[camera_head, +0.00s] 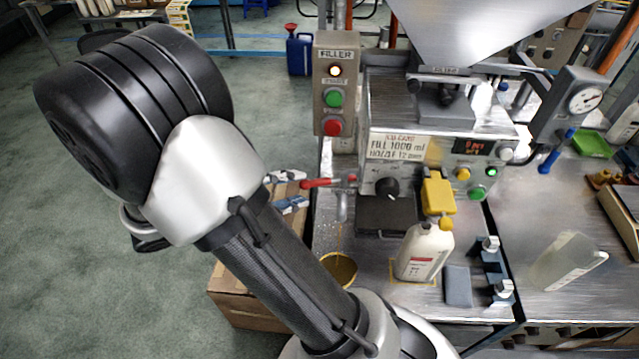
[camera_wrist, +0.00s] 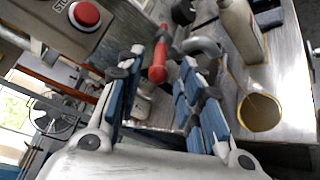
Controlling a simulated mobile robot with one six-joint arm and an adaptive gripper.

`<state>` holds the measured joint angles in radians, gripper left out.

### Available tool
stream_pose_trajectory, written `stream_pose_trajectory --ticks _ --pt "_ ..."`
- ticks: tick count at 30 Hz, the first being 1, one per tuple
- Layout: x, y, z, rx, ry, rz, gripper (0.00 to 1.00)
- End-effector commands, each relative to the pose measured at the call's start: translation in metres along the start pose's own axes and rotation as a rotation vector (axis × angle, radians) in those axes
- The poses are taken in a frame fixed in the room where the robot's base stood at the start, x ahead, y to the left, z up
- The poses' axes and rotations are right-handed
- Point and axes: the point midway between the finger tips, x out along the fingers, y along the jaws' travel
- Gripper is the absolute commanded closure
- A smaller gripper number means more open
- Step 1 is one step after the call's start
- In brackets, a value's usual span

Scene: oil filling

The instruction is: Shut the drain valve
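The drain valve's red lever (camera_head: 322,183) sticks out to the left from the filler machine's front. Its metal spout (camera_head: 342,206) points down above a yellow-brown bowl (camera_head: 338,268). The red lever (camera_wrist: 159,66) shows between the fingertips, with no clear contact on either side. The spout (camera_wrist: 202,46) and bowl (camera_wrist: 261,112) lie to the right.
The FILLER button box (camera_head: 334,100) stands above the lever. A clear container (camera_head: 566,262) is on the right bench. A cardboard box (camera_head: 240,305) is below my arm. Open floor lies left.

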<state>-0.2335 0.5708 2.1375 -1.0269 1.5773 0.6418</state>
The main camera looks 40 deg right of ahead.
Motion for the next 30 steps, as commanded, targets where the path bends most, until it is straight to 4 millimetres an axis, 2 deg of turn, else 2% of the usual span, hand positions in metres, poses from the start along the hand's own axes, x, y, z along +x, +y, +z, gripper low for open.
stream_pose_trajectory --ticks 1,6,12,23,30 --pt "0.013 -0.002 0.000 -0.001 -0.004 -0.003 0.66" --pt "0.044 -0.002 0.000 0.000 -0.003 -0.003 0.66" --pt "0.066 -0.001 0.000 0.000 -0.001 -0.002 0.66" --pt "0.071 0.000 0.000 0.000 0.001 -0.001 0.66" --pt "0.070 0.000 0.000 0.000 0.001 -0.001 0.81"
